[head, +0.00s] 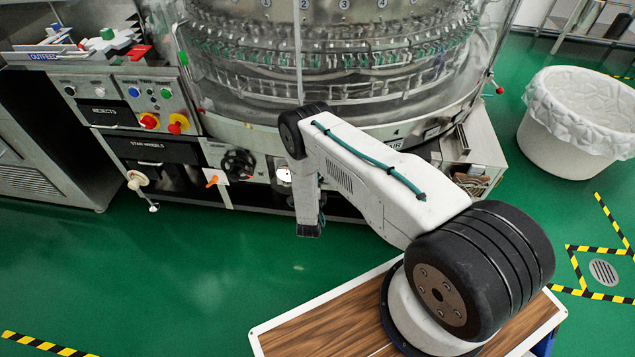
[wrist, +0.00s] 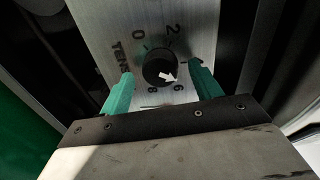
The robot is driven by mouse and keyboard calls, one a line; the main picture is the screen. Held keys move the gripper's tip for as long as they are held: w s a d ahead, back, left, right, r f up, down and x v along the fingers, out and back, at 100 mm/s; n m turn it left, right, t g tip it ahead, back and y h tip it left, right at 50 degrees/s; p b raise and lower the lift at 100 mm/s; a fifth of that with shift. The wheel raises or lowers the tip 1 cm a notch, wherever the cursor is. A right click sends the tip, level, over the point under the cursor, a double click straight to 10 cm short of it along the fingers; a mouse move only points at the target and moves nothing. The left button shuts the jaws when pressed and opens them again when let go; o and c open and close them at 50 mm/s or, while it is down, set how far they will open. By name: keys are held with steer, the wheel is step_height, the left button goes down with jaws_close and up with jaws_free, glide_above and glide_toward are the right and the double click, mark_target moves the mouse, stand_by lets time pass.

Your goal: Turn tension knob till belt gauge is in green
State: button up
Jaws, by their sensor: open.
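The tension knob (wrist: 160,67) is a round black dial on a metal plate, seen in the wrist view. The plate carries the partly covered letters "TENS" and the numbers 0, 2, 6 and 8. The knob's white arrow points to the lower right, close to the 6. My gripper (wrist: 161,78) is open, with one teal finger on each side of the knob. I cannot tell whether the fingers touch it. In the head view my arm reaches to the machine's front and hides the knob.
A lined white bin (head: 575,125) stands at the right. Green floor is free at the left.

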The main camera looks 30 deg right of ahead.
steer(key=v, duration=0.7)
stand_by(0.4)
